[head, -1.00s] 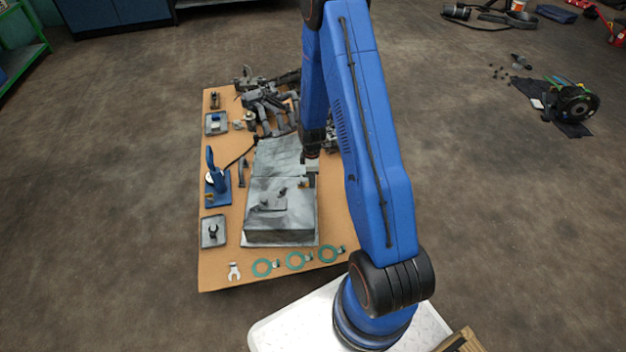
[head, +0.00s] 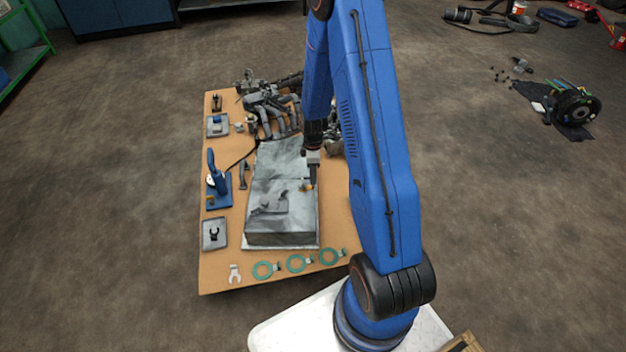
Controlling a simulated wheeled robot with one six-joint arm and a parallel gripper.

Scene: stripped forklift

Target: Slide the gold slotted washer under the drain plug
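My gripper (head: 313,182) points down over the right edge of the grey metal block (head: 282,238). A small gold-orange piece (head: 306,186) shows at its fingertips, at the block's top right. It looks like the gold washer, but its slot is too small to make out. I cannot tell whether the fingers are closed on it or just beside it. I cannot make out the drain plug for certain; it may be hidden by the fingers. A dark raised part (head: 272,204) sits on the block's top, left of the gripper.
A blue lever fixture (head: 217,180) stands at the brown table's left. A grey tray (head: 204,243) holds a dark forked piece. Several green rings (head: 263,270) and a silver forked piece (head: 235,273) lie along the near edge. Dark pipes (head: 270,108) crowd the far end.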

